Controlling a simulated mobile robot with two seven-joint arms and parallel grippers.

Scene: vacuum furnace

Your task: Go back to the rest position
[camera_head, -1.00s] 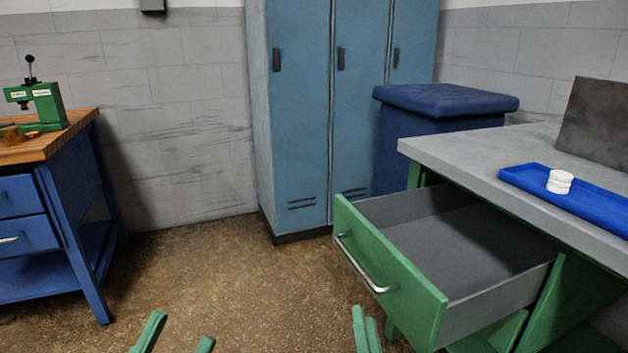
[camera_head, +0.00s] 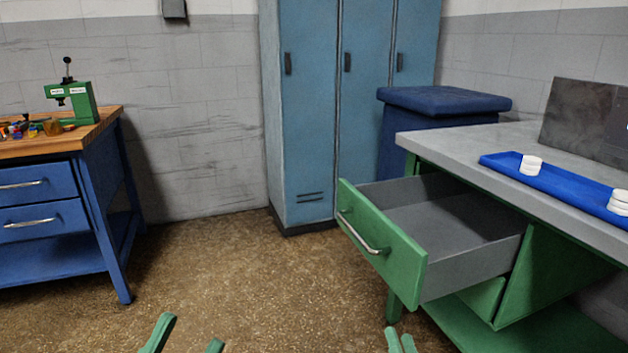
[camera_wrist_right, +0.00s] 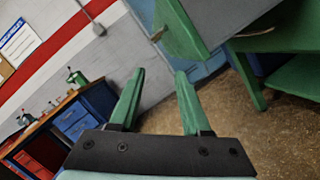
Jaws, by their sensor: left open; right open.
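My left gripper (camera_head: 187,335) shows at the bottom of the head view, with its two green fingers spread apart and nothing between them. My right gripper (camera_head: 400,342) shows at the bottom, right of centre, with only its fingertips in sight. In the right wrist view its green fingers (camera_wrist_right: 157,100) stand apart and empty. Both grippers are over open floor, in front of the pulled-out green drawer (camera_head: 385,248). The drawer looks empty, and the right gripper is apart from it in the head view.
The grey-topped workbench (camera_head: 450,150) at right carries a blue tray (camera_head: 560,182) with stacked white discs (camera_head: 531,165). A wooden-topped blue bench (camera_head: 60,146) with a green press (camera_head: 82,102) stands at left. Blue lockers (camera_head: 310,120) and a blue bin (camera_head: 440,100) stand behind. The middle floor is clear.

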